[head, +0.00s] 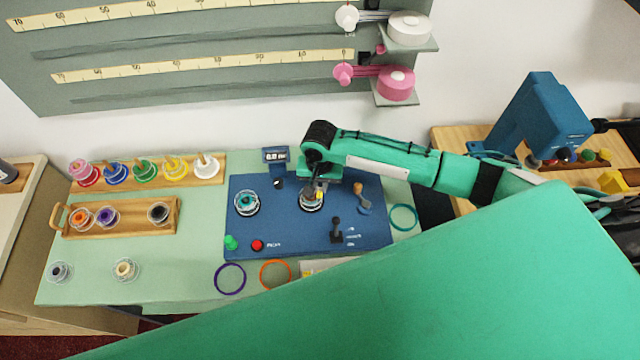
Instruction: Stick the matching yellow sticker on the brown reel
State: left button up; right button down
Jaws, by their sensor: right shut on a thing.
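My right gripper (315,190) reaches down over the right side of the blue machine plate. It is shut on a small yellow piece (319,191), which looks like the yellow sticker but is too small to be sure. Just under it, on the plate, is a clear-flanged reel (310,203), partly hidden by the gripper. Its core colour is hard to tell, so I cannot confirm it is the brown reel, or whether the yellow piece touches it. A white sheet with a yellow mark (318,266) shows at the counter's front, partly covered by my arm. My left gripper is not in view.
The blue plate (290,235) also bears a teal reel (247,202), a red button (257,245) and a black lever (336,232). A wooden tray (180,225) holds several reels. Pegged colored reels stand behind it. Purple (230,279) and orange (275,274) rings lie in front.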

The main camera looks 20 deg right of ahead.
jog(key=shift+f, duration=0.4)
dwell(0.6)
jog(key=shift+f+p, duration=0.1)
jog(key=shift+p, duration=0.45)
dwell(2.3)
